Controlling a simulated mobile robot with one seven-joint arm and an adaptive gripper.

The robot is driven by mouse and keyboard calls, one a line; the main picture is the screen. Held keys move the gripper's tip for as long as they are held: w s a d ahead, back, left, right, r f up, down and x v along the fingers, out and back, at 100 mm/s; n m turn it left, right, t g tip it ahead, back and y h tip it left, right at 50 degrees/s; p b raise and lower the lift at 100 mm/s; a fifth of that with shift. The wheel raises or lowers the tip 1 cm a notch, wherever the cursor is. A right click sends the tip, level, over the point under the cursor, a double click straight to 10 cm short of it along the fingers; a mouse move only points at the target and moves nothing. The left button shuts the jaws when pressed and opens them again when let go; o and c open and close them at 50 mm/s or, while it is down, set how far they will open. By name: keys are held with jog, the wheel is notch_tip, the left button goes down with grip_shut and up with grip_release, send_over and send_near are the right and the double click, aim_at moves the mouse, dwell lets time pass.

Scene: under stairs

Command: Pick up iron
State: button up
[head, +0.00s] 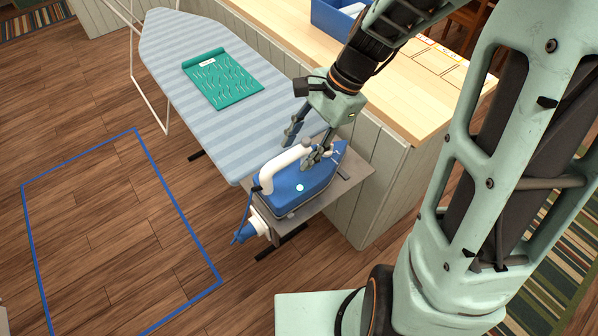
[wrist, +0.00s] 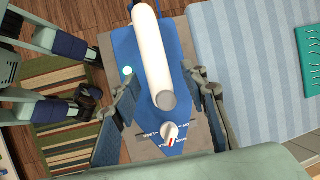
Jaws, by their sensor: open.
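The blue iron (head: 298,188) with a white handle (head: 283,164) sits on the grey rest plate (head: 345,187) at the near end of the striped ironing board (head: 180,48). My gripper (head: 305,147) is open above the iron, near the handle's end. In the wrist view, the fingers of my gripper (wrist: 161,97) stand apart, one on each side of the iron's white handle (wrist: 153,60). The iron's blue body and dial (wrist: 170,131) show below the handle. Whether a finger touches the iron, I cannot tell.
A teal patterned cloth or mat (head: 222,79) lies on the board. A wooden-topped counter (head: 400,95) with a blue bin (head: 332,18) runs along the right. A blue outlined rectangle (head: 100,154) marks the clear wooden floor at left. A striped rug (head: 568,255) lies at right.

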jog(key=shift+a+f, duration=0.25)
jog(key=shift+f, duration=0.25)
grip_shut()
